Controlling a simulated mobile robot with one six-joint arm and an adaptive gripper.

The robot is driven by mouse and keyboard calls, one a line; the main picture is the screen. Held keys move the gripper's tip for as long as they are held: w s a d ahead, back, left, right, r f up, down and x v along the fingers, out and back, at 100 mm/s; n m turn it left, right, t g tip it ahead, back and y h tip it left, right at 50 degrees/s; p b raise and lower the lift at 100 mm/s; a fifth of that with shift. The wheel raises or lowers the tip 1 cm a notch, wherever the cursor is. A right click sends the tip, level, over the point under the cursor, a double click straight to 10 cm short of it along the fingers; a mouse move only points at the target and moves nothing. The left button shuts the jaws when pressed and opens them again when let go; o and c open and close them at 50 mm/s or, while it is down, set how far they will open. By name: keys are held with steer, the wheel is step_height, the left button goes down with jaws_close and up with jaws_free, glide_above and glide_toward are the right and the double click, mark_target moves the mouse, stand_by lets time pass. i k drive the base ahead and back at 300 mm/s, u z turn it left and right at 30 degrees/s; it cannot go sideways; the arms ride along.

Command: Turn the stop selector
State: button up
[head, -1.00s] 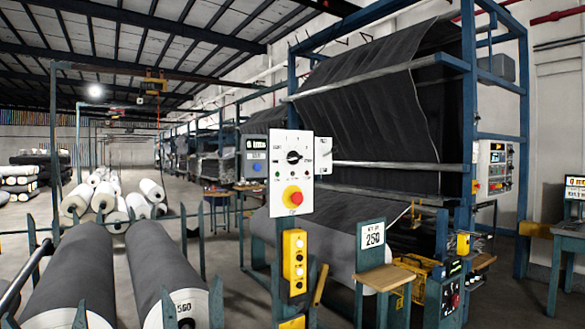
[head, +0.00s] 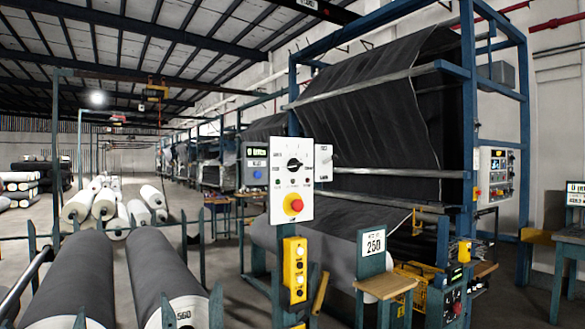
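A white control panel (head: 276,186) is fixed to a blue post near the middle of the head view. On its upper part is a black rotary selector knob (head: 294,164) with a light pointer mark and small printed labels around it, too small to read. Below the knob are small indicator lights. Under them is a red mushroom button (head: 293,205) on a yellow base. I cannot tell which position the knob points to. My gripper and arm do not show in this view, and nothing is seen touching the panel.
A yellow button box (head: 295,262) hangs below the panel. Dark fabric rolls (head: 84,280) lie on a rack at front left. A "250" sign (head: 373,242) stands right of the panel by a wooden stand (head: 385,284). A large loom frame with dark fabric (head: 385,100) rises behind.

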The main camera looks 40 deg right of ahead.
mark_target(294, 165)
steer(key=u, duration=0.15)
steer(key=k, duration=1.6)
steer(key=z, duration=0.35)
steer(key=i, duration=1)
steer(key=z, duration=0.05)
